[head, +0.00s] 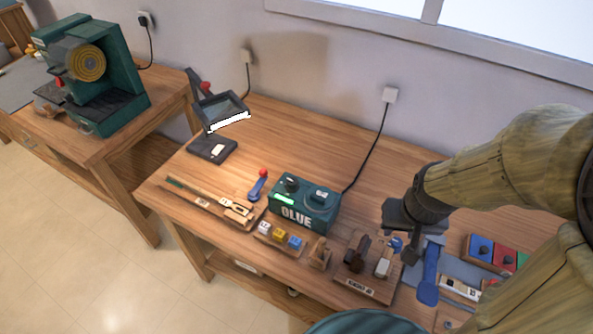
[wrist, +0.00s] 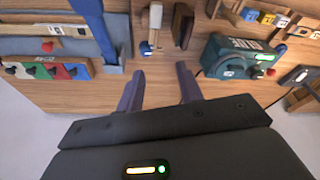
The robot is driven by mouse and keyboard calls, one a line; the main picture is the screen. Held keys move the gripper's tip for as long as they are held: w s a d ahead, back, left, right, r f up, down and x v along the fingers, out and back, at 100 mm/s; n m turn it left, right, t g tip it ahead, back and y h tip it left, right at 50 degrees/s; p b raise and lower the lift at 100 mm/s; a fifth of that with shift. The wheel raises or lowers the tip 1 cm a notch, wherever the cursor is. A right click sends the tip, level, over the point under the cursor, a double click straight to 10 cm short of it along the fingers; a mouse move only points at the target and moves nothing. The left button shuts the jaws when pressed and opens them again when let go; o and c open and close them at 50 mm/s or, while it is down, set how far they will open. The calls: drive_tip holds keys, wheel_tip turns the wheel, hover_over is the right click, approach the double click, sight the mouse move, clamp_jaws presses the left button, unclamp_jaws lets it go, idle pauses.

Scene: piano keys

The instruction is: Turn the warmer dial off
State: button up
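The warmer is a dark green box (head: 303,208) with white lettering on its front, standing mid-table in the head view. A dark knob (head: 291,184) and a second round fitting (head: 320,194) sit on its top; I cannot tell which is the dial or how it is set. A green-lit strip (head: 284,199) shows on the box. In the wrist view the box (wrist: 238,56) is right of my fingers, with a round fitting (wrist: 230,73) nearest me. My gripper (wrist: 158,80) is open and empty. In the head view my gripper (head: 406,247) hangs right of the warmer, apart from it.
A small wooden holder (head: 319,254) and a wooden block stand (head: 364,272) lie between warmer and gripper. Coloured blocks (head: 279,238) sit before the warmer. Its black cable (head: 369,155) runs to the wall. A lamp (head: 221,110) stands at left. The table behind the warmer is clear.

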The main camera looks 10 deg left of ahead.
sight(293, 180)
drive_tip(key=shift+o, duration=0.2)
drive_tip(key=shift+s, duration=0.1)
drive_tip(key=o, duration=0.4)
drive_tip(key=shift+c, duration=0.2)
drive_tip(key=w+a+r+m+g+y+p, duration=0.1)
drive_tip(key=w+a+m+g+y+p, duration=0.1)
drive_tip(key=w+a+m, duration=0.4)
drive_tip(key=w+a+r+m+g+y+p, duration=0.2)
drive_tip(key=w+a+m, duration=0.4)
drive_tip(key=w+a, duration=0.7)
drive_tip(key=w+p, duration=0.1)
drive_tip(key=w, duration=0.4)
drive_tip(key=shift+w+a+r+m+g, duration=0.15)
drive_tip(key=shift+w+a+m+g, duration=0.15)
drive_tip(key=shift+w+a+m, duration=0.1)
drive_tip(key=shift+s, duration=0.1)
drive_tip(key=p+x, duration=0.4)
drive_tip(key=x, duration=1.3)
drive_tip(key=shift+f, duration=0.25)
drive_tip(key=c, duration=1)
